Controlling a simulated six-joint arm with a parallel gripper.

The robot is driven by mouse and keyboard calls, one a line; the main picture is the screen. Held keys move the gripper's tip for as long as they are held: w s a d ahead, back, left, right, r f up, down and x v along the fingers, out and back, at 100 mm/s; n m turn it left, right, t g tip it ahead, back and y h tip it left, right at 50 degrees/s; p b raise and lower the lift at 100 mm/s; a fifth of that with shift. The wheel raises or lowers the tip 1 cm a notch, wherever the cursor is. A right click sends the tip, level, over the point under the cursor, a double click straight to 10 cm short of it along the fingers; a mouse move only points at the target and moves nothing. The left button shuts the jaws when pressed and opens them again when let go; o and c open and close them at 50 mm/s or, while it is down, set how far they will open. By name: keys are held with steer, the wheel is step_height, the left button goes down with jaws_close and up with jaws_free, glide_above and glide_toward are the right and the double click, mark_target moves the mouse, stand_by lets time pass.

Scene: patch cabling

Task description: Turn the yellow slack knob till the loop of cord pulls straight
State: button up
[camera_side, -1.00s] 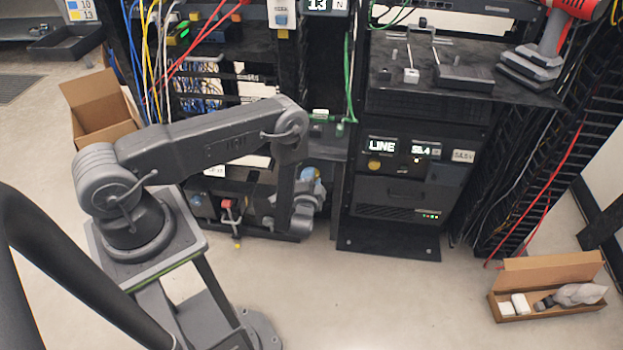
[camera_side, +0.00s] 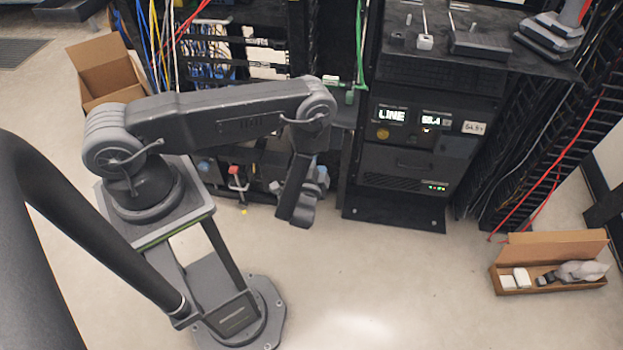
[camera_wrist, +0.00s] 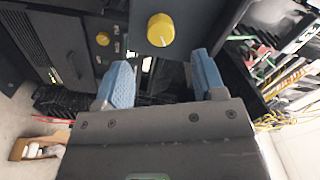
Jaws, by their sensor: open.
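In the wrist view the yellow knob (camera_wrist: 160,30) sits on a dark panel, a little beyond my fingertips and about midway between them. A thin pale line marks its face. My gripper (camera_wrist: 162,60) is open and empty, its two blue-padded fingers apart and not touching the knob. In the side view my wrist hangs low in front of the left rack, and I cannot make out this knob there. I cannot pick out the loop of cord with certainty in either view.
Yellow and red cables (camera_wrist: 285,118) lie at the right of the wrist view. Open cardboard boxes stand at left (camera_side: 104,66) and right (camera_side: 552,246).

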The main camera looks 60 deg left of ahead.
steer(key=v, duration=0.6)
steer(key=shift+s+d, duration=0.2)
steer(key=shift+s, duration=0.05)
steer(key=w+d+r+n+g+h, duration=0.1)
steer(key=w+d+r+n+h, duration=0.25)
steer(key=w+r, duration=0.4)
steer(key=w+d+r+n+g+h, duration=0.2)
steer(key=w+d+r+h, duration=0.3)
steer(key=r, duration=0.4)
step_height(320, 180, up, 11)
steer(key=d+h, duration=0.1)
steer(key=h, duration=0.3)
steer(key=s+r+m+g+h, duration=0.2)
steer(key=s+r, duration=1)
steer(key=r, duration=0.1)
steer(key=s+a+r+g+y, duration=0.1)
steer(key=s+a, duration=0.2)
steer(key=s, duration=0.4)
steer(key=s+a+r+g, duration=0.1)
steer(key=s+a, duration=0.1)
steer(key=s, duration=0.6)
steer(key=shift+a+r+n+y, duration=0.2)
steer(key=shift+a+n+y, duration=0.15)
steer(key=shift+a+n, duration=0.1)
